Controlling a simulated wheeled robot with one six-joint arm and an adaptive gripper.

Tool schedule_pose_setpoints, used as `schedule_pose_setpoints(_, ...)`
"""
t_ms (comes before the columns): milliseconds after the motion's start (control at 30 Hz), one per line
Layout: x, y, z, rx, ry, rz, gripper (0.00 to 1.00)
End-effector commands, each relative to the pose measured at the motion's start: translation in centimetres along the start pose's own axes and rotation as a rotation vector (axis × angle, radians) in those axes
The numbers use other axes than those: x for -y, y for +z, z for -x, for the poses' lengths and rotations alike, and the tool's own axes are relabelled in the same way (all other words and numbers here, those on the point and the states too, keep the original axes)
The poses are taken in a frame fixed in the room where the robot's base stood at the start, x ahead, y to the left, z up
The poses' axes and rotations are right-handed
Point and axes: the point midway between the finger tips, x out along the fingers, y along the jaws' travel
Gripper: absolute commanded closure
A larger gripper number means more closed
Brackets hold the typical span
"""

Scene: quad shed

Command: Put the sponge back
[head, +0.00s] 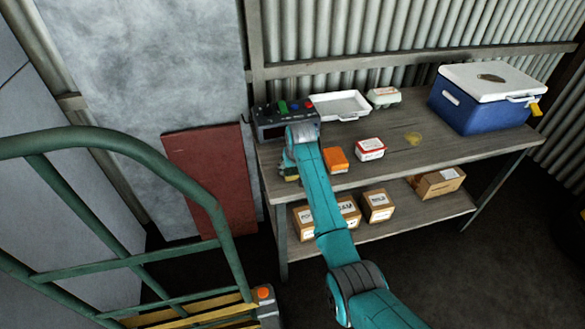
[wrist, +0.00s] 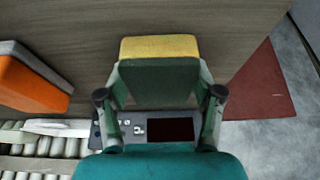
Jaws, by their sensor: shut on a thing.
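The sponge (wrist: 160,48) is yellow with a dark green layer. In the wrist view it sits between the two fingers of my gripper (wrist: 162,78), which is shut on it. In the head view my gripper (head: 291,168) is at the bench's left front end, just in front of the control box. A small yellow part of the sponge (head: 291,179) shows there below the gripper; my arm hides the rest. I cannot tell whether the sponge touches the bench.
The bench (head: 400,165) holds a control box (head: 272,124), white tray (head: 340,105), egg carton (head: 383,97), orange block (head: 336,159), white-and-red box (head: 370,149), yellowish patch (head: 414,139) and blue cooler (head: 480,110). Cardboard boxes (head: 378,206) sit on the lower shelf. A red panel (head: 212,175) leans left.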

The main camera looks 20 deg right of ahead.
Motion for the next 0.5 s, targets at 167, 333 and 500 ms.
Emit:
schedule_pose_setpoints(167,0.00,-0.08,0.05,-0.002,0.000,0.000,0.72)
schedule_pose_setpoints(333,0.00,-0.01,-0.15,-0.003,0.000,0.000,0.29)
schedule_pose_setpoints(500,0.00,-0.02,-0.12,-0.002,0.000,0.000,0.09)
